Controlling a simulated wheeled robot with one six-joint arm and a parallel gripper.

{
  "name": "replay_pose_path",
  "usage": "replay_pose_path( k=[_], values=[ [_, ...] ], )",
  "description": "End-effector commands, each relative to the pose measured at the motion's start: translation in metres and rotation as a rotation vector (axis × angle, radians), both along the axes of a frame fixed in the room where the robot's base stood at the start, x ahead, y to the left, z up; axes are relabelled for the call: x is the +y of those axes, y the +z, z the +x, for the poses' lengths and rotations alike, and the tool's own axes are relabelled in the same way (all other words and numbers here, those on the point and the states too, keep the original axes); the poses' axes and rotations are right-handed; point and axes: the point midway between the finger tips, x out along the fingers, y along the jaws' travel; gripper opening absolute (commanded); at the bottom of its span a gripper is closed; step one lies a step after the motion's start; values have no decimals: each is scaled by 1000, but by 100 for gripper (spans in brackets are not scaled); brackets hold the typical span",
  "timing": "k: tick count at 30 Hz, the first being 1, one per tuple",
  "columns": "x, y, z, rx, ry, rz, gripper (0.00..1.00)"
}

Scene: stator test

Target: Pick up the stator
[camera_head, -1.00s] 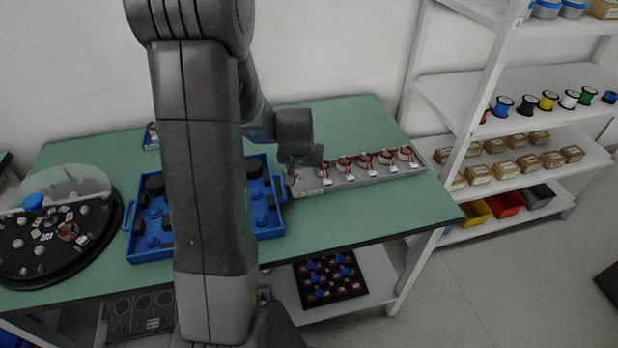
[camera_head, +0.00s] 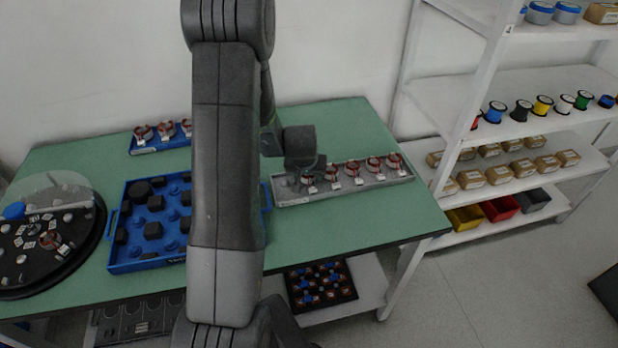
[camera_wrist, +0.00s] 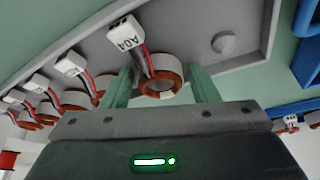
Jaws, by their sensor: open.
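Several stators, copper-red rings with white connectors, stand in a row in a grey tray (camera_head: 405,178) on the green table. My gripper (camera_wrist: 160,74) is open, with its two green fingers on either side of the end stator (camera_wrist: 162,86) in the wrist view. That stator's red and black wires lead to a white connector (camera_wrist: 124,34) marked A04. In the head view my gripper (camera_head: 304,174) is at the left end of the row, partly covering the end stator (camera_head: 309,184). Whether the fingers touch the ring I cannot tell.
A blue tray (camera_head: 112,245) with black and blue parts stands left of the grey tray, partly hidden by my arm. A small blue tray (camera_head: 150,151) with stators is behind it. A round black turntable (camera_head: 88,250) is at far left. White shelves (camera_head: 480,105) stand right.

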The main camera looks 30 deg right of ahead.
Motion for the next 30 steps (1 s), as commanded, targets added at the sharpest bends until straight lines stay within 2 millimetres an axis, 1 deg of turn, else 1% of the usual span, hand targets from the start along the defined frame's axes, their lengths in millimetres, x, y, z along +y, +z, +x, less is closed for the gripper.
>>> replay_pose_path(
  k=[5,9,11,17,20,23,30],
  values=[
    [0,0,0,0,-1,0,54],
    [0,0,0,0,-1,0,27],
    [0,0,0,1,-1,1,17],
    [0,0,0,0,-1,0,17],
    [0,4,0,-1,-1,0,17],
    [0,13,0,-3,-3,-1,17],
    [0,53,1,-4,-2,-3,17]
  ],
)
